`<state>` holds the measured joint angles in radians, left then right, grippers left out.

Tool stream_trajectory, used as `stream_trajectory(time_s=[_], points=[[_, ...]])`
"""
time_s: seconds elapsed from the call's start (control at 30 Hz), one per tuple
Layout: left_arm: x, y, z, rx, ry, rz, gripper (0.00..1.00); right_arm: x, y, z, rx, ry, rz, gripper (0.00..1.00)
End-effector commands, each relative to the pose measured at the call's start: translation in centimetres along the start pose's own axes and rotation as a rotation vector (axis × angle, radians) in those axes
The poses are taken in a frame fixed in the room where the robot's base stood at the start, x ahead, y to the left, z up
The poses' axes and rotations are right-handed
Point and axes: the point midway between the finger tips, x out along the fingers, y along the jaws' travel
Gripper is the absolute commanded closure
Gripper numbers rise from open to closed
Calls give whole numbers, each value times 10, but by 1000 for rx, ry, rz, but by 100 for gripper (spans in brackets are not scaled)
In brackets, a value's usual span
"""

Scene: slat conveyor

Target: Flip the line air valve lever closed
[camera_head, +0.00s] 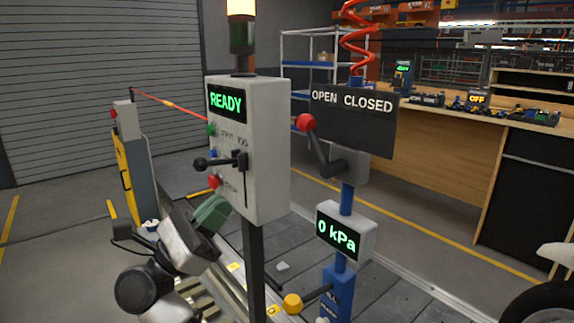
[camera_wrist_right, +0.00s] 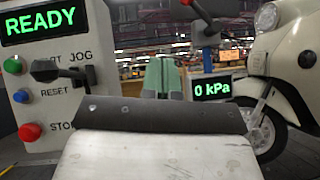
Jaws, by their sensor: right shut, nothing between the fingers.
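The air valve lever (camera_head: 317,147) is a dark arm with a red ball knob (camera_head: 306,122). It tilts up and left from the valve body (camera_head: 352,166), toward the OPEN side of the black OPEN CLOSED sign (camera_head: 353,119). It shows partly at the top of the right wrist view (camera_wrist_right: 203,22). A gauge (camera_head: 345,231) below reads 0 kPa. My right gripper (camera_head: 212,212), with green fingers, is shut and empty, low beside the control box, apart from the lever. The fingers also show in the wrist view (camera_wrist_right: 161,76). My left gripper is not in view.
The grey control box (camera_head: 262,150) reads READY and has a black-knobbed lever (camera_head: 222,162) and several buttons; it stands left of the valve post. A yellow-knobbed lever (camera_head: 292,304) sits low on the blue post. A cream scooter (camera_wrist_right: 285,50) stands at right.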

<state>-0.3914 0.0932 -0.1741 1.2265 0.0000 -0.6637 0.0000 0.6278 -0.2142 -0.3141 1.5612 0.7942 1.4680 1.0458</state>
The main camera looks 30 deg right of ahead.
Motion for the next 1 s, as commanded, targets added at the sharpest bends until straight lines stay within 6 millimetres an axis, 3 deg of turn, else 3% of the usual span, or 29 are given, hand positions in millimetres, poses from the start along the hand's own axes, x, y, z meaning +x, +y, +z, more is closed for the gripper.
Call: stream_trajectory(time_s=[0.17, 0.63, 0.77, 1.0], points=[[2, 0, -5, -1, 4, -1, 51, 13, -18, 7, 135, 99, -106, 100], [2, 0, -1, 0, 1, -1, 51, 22, -20, 8, 142, 103, -115, 100], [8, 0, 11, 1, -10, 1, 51, 42, -22, 6, 142, 102, -115, 100], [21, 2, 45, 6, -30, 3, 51, 94, -27, 2, 141, 99, -116, 100]])
